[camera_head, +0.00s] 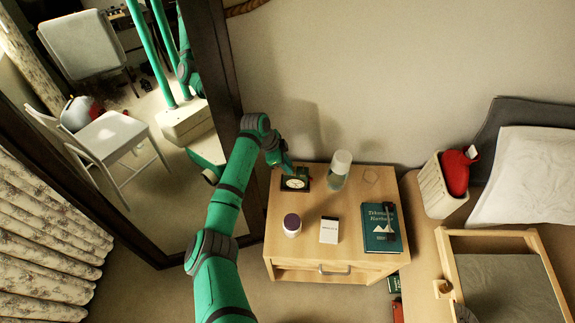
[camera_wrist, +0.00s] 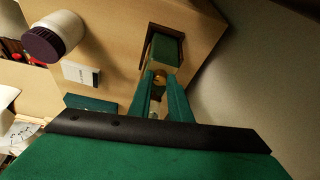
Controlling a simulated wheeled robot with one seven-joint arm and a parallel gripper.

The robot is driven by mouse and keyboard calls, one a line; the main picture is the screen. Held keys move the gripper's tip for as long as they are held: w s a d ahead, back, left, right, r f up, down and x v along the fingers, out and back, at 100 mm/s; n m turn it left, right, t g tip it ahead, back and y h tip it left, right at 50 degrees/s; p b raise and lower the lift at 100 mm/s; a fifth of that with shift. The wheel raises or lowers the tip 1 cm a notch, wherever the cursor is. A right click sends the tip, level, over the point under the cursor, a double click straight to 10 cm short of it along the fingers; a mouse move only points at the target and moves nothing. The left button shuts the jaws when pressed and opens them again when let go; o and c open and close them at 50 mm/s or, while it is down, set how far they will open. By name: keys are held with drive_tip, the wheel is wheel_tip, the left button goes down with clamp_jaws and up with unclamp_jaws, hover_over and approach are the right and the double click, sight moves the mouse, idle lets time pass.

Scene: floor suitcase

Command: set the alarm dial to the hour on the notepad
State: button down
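The alarm clock (camera_head: 295,183) is a dark green box with a pale round face, on the back left of the nightstand. Its hands are too small to read. In the wrist view I see the clock's green casing (camera_wrist: 166,50) with a small brass-coloured knob (camera_wrist: 159,79) on the near side. My gripper (camera_head: 286,168) is at the clock from behind. In the wrist view its fingers (camera_wrist: 160,86) lie either side of the knob; I cannot tell whether they touch it. The white notepad (camera_head: 329,230) lies near the nightstand's front; its writing is illegible. It also shows in the wrist view (camera_wrist: 80,74).
On the nightstand (camera_head: 309,208) stand a purple-lidded white jar (camera_head: 291,225), a clear tumbler (camera_head: 340,165) behind the clock's right side, and a green book (camera_head: 380,230) with a dark object on it. A mirror (camera_head: 150,110) and wall flank the arm.

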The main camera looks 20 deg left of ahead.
drive_tip(key=shift+n+t, duration=0.3)
drive_tip(key=shift+n, duration=0.3)
